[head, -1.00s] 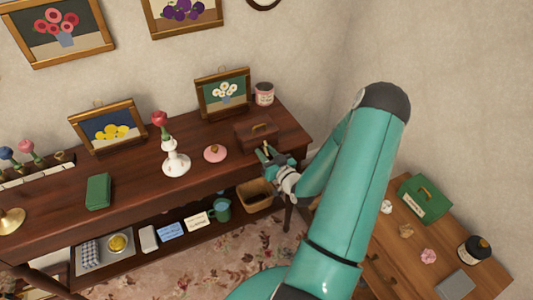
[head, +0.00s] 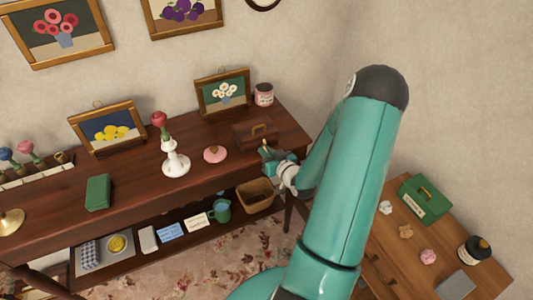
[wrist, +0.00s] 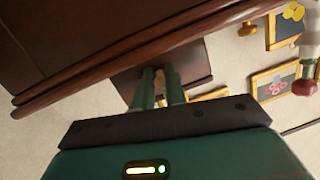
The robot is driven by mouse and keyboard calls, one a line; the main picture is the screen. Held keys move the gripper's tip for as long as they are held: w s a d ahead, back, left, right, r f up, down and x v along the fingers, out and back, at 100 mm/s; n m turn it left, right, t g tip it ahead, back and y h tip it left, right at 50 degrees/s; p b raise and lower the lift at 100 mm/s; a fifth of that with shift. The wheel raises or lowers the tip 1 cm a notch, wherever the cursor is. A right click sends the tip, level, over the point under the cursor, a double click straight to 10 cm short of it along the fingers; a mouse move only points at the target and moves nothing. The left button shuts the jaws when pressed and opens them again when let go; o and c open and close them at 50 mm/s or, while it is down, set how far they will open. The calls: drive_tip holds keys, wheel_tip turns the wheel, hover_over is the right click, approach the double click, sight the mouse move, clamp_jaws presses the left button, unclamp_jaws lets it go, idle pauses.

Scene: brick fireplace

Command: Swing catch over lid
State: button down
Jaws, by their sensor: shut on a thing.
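The lid looks shut. My gripper (head: 266,149) is at the box's front side, close to its front edge. In the wrist view, my gripper (wrist: 160,85) has its two green fingers close together against a dark brown surface (wrist: 198,67), seemingly the box. A small brass-coloured piece shows between the fingers, likely the catch (wrist: 159,80). Its exact angle is hidden by the fingers and too small to tell.
On the sideboard (head: 130,196), a pink round item (head: 215,154), a white stand with a red flower (head: 175,160) and a pink-labelled jar (head: 264,94) stand near the box. A basket (head: 255,196) is on the shelf below. A side table (head: 395,270) stands right.

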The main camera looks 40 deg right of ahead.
drive_tip(key=g, duration=0.1)
drive_tip(key=r+g, duration=0.1)
drive_tip(key=g, duration=0.1)
drive_tip(key=shift+w+a+r+y, duration=0.15)
drive_tip(key=shift+a+r+y, duration=0.1)
drive_tip(key=shift+y, duration=0.15)
drive_tip(key=shift+w+d+r+g+y, duration=0.1)
drive_tip(key=shift+r+g+y, duration=0.1)
drive_tip(key=shift+g, duration=0.5)
drive_tip(key=shift+r+g+y, duration=0.2)
drive_tip(key=shift+g, duration=0.5)
drive_tip(key=c, duration=1.5)
unclamp_jaws()
drive_tip(key=shift+m, duration=0.3)
drive_tip(key=shift+d+r, duration=0.1)
drive_tip(key=shift+r, duration=0.05)
